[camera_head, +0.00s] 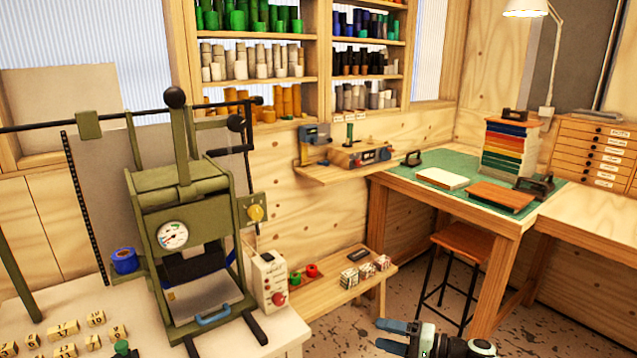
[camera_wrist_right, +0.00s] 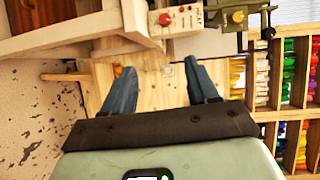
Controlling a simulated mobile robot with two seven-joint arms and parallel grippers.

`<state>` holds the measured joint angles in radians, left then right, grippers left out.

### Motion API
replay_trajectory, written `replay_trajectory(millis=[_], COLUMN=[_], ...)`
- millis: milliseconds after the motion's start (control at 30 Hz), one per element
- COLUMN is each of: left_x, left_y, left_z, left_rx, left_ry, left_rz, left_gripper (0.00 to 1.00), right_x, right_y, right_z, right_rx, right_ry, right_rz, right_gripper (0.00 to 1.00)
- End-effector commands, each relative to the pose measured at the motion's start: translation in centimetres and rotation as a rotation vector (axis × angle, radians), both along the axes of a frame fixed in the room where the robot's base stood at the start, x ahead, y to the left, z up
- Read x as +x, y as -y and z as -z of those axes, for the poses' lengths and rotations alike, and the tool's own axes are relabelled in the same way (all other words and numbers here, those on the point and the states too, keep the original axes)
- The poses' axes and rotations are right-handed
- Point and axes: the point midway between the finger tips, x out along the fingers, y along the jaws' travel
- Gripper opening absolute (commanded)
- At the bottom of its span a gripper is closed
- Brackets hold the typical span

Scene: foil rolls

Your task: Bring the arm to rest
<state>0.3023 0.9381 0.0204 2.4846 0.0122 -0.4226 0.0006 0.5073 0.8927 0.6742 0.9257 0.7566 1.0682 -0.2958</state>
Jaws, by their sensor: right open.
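My right gripper (camera_head: 384,334) is at the bottom edge of the head view, low over the speckled floor, pointing left. In the right wrist view its two dark blue fingers (camera_wrist_right: 158,68) are spread apart with nothing between them. It touches no object that I can see. Only the gripper and a short part of my right wrist show; the rest of that arm is out of frame. My left arm and gripper are in neither view.
A green hot press (camera_head: 185,195) stands on a white-topped table at left. A low wooden shelf (camera_head: 335,290) holds red and green rolls and several small blocks. A stool (camera_head: 465,240) and a green-matted workbench (camera_head: 440,162) are at right. Open floor surrounds the gripper.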

Motion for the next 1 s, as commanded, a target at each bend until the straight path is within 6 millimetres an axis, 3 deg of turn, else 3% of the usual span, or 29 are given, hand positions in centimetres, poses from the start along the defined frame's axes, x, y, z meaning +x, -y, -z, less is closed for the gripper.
replay_trajectory(millis=[33,67,233,333,467,600,700,800,900,1000], left_x=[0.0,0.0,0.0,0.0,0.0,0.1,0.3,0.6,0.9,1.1], left_y=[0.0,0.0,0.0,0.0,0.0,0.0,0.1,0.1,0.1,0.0], left_z=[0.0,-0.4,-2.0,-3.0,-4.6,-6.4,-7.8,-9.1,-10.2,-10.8], left_rx=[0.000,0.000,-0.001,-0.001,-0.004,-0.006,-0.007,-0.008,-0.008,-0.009], left_ry=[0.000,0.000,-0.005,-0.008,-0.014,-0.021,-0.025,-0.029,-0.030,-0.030], left_rz=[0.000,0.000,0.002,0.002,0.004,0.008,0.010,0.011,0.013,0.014], left_gripper=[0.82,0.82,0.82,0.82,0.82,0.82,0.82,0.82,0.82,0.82], right_x=[0.0,-0.3,-3.0,-6.0,-12.3,-21.4,-28.6,-35.1,-40.1,-43.3], right_y=[0.0,-1.0,-4.5,-6.1,-7.3,-7.3,-6.5,-5.6,-4.9,-4.4], right_z=[0.0,1.5,9.8,15.1,22.0,27.7,29.7,29.9,29.0,27.8], right_rx=[0.000,-0.023,-0.188,-0.305,-0.488,-0.698,-0.834,-0.937,-1.000,-1.031], right_ry=[0.000,-0.039,-0.232,-0.340,-0.471,-0.570,-0.608,-0.621,-0.618,-0.615], right_rz=[0.000,-0.007,-0.004,-0.010,-0.027,-0.066,-0.106,-0.147,-0.181,-0.201], right_gripper=[0.59,0.59,0.59,0.59,0.59,0.59,0.59,0.59,0.59,0.59])
